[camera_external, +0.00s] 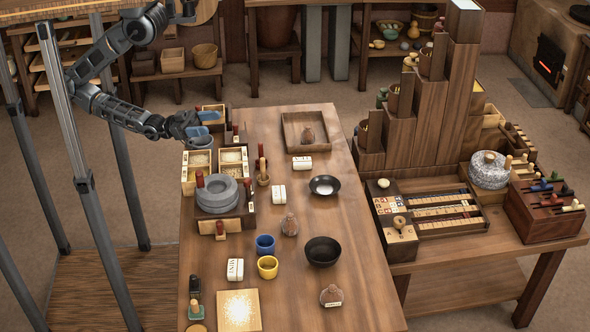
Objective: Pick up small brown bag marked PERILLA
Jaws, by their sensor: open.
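A second brown bag (290,225) lies mid-table, right of the blue cup. A third brown bag (331,295) with a pale label lies near the front right. Their lettering is too small to read, so I cannot tell which says PERILLA. My gripper (197,134) is open above the boxes at the table's far left edge, apart from all three bags. Its fingertips are hard to make out.
White packets (278,192), a black bowl (323,251), a dark dish (325,185), a blue cup (265,245) and a yellow cup (267,267) share the table. A stone quern (217,192) stands at left. Stepped wooden bins (430,115) stand on the right table. Bare wood shows along the front right.

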